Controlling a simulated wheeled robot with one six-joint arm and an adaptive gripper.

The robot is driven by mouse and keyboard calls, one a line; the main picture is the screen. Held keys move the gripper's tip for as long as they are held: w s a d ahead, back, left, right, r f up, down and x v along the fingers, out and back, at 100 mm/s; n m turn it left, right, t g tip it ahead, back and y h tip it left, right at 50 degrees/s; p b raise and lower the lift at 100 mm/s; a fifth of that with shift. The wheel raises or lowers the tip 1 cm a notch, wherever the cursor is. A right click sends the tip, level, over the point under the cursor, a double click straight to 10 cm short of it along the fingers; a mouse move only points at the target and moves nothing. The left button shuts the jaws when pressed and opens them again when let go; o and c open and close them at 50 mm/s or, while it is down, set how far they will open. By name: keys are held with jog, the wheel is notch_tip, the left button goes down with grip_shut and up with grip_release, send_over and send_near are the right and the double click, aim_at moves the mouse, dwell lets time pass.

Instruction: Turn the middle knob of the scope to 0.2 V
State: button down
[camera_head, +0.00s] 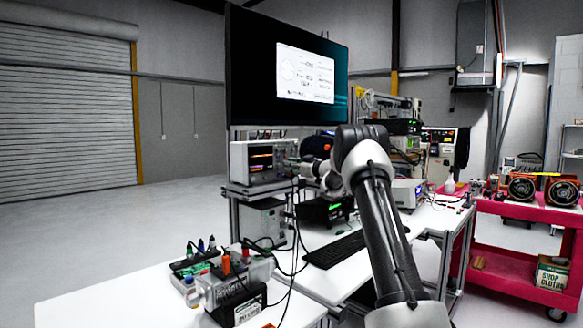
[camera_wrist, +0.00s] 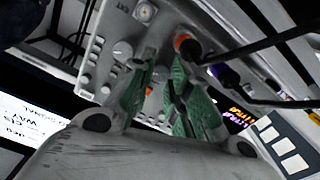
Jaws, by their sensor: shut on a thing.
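The scope (camera_head: 236,160) stands on a shelf left of the arm, its screen lit with orange traces. In the wrist view its grey front panel (camera_wrist: 108,25) fills the upper part, tilted, with several knobs and buttons. My gripper (camera_wrist: 165,62) has two green fingers pointing at this panel. The fingers are shut on a small knob, mostly hidden between them; I cannot tell which knob or its setting. A larger pale knob (camera_wrist: 122,50) shows just left of the fingers.
An orange-ringed plug (camera_wrist: 187,46) and a purple plug (camera_wrist: 226,75) with dark cables sit close right of the fingers. A large monitor (camera_head: 245,70) hangs above the scope. A keyboard (camera_head: 335,250) lies on the bench below. A red cart (camera_head: 510,262) stands at the right.

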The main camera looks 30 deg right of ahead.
jog(key=shift+n, duration=0.3)
jog(key=c, duration=1.6)
grip_release()
jog(key=v, duration=1.2)
